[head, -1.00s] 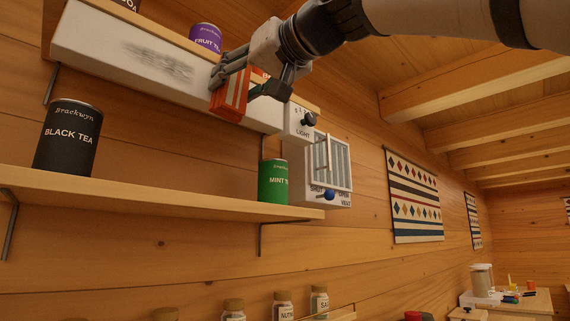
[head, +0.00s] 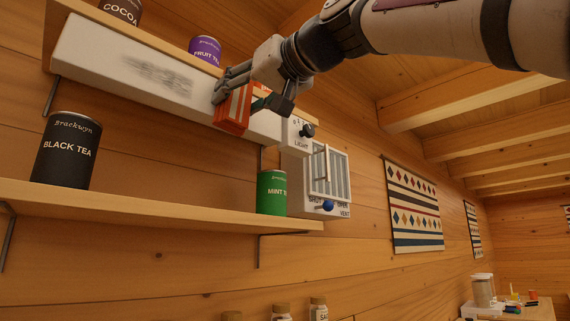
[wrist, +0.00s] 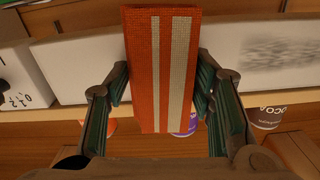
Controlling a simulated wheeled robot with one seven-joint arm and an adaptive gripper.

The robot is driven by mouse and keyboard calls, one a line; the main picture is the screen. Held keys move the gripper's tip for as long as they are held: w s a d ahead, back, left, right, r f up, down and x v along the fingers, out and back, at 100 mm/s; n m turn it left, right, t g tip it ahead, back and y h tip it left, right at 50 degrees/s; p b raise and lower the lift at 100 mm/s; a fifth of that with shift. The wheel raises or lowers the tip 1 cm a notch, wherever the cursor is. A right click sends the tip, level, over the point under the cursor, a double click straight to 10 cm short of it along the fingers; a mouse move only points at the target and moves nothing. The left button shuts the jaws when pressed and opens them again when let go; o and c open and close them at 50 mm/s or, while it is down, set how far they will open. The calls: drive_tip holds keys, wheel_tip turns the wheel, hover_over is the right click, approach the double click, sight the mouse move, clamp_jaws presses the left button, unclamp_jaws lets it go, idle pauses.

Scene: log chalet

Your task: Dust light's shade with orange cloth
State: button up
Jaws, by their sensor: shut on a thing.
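The light's shade (head: 88,62) is a long white box under the upper shelf, with a dark grey smudge (head: 160,78) left of its middle. It also shows in the wrist view (wrist: 70,62), with the smudge at the right. My gripper (head: 248,98) is shut on the orange cloth (head: 233,112), a folded pad with pale stripes. In the wrist view the cloth (wrist: 145,75) stands between the fingers. The cloth is in front of the shade's right part, right of the smudge. I cannot tell whether it touches the shade.
A light switch box (head: 298,135) and a vent (head: 328,172) are right of the shade. Cocoa (head: 121,10) and fruit tea (head: 205,49) cans stand on the upper shelf. Black tea (head: 66,150) and mint tea (head: 272,192) cans stand on the lower shelf (head: 140,207).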

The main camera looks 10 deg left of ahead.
sight(120, 58)
drive_tip(key=shift+s+a+f, duration=0.1)
drive_tip(key=shift+s+a, duration=0.7)
drive_tip(key=shift+a, duration=0.05)
drive_tip(key=shift+s+a+p, duration=0.35)
drive_tip(key=shift+s+a, duration=0.1)
drive_tip(key=shift+s, duration=0.15)
drive_tip(key=shift+c, duration=1.1)
drive_tip(key=shift+s+a+p, duration=0.5)
drive_tip(key=shift+s+a, duration=0.25)
drive_tip(key=shift+s, duration=0.25)
drive_tip(key=shift+s+a+p, duration=0.45)
drive_tip(key=shift+s+a, duration=0.25)
drive_tip(key=shift+s, duration=0.3)
drive_tip(key=shift+s+a+p, duration=1.2)
drive_tip(key=shift+s, duration=0.15)
drive_tip(key=shift+s+a+p, duration=0.85)
drive_tip(key=shift+s+p, duration=0.25)
drive_tip(key=shift+s+a+p, duration=0.8)
drive_tip(key=shift+s+p, duration=0.25)
drive_tip(key=shift+s+a+p, duration=0.4)
drive_tip(key=shift+s+p, duration=0.05)
drive_tip(key=shift+p, duration=0.15)
drive_tip(key=shift+s+a, duration=0.1)
drive_tip(key=shift+a, duration=0.05)
